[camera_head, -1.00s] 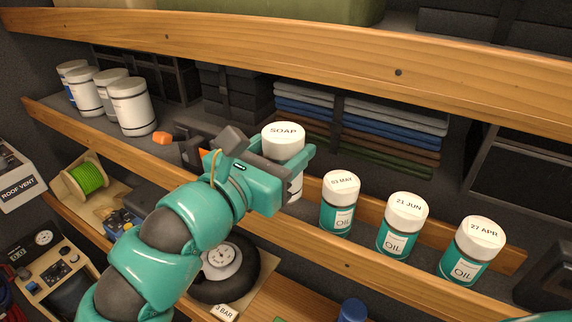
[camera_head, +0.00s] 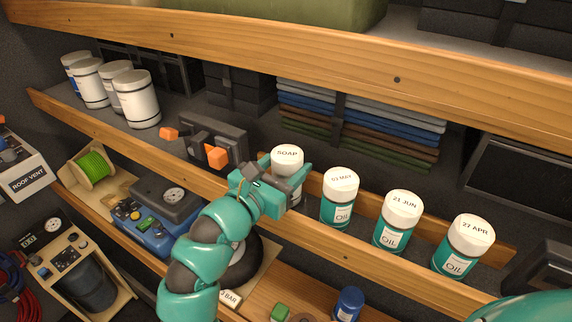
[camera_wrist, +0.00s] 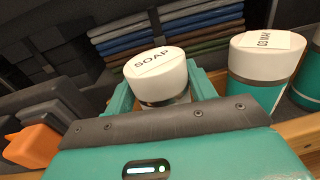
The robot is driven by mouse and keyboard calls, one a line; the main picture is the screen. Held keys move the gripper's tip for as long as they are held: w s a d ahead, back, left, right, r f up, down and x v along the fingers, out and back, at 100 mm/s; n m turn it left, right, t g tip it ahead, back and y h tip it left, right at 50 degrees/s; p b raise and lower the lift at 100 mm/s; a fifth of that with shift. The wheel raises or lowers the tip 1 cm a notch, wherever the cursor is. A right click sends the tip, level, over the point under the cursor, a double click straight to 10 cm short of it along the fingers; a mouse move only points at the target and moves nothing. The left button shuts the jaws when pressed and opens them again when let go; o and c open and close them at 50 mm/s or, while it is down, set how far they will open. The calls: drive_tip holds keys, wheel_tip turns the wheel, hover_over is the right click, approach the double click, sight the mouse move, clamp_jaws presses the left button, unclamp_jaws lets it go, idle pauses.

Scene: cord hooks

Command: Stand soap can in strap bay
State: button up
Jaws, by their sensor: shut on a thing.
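The soap can (camera_head: 287,156) has a white lid marked SOAP and stands upright at the left end of the row of oil cans. My gripper (camera_head: 289,184) is shut on it, with teal fingers on both sides. In the wrist view the soap can (camera_wrist: 156,75) shows its lid between the fingers; its lower body is hidden, so I cannot tell whether it touches the shelf. Left of it, a dark fixture (camera_head: 229,137) with orange clips (camera_head: 217,158) sits on the shelf; I cannot tell for sure whether this is the strap bay.
Oil cans dated 03 MAY (camera_head: 339,199), 21 JUN (camera_head: 398,223) and 27 APR (camera_head: 463,248) stand close to the right. A wooden front rail (camera_head: 335,250) edges the shelf. Several white cans (camera_head: 136,98) stand far left. Folded cloths (camera_head: 365,125) lie behind.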

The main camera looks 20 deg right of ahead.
drive_tip(key=shift+f, duration=0.3)
drive_tip(key=shift+f, duration=0.15)
drive_tip(key=o, duration=1.2)
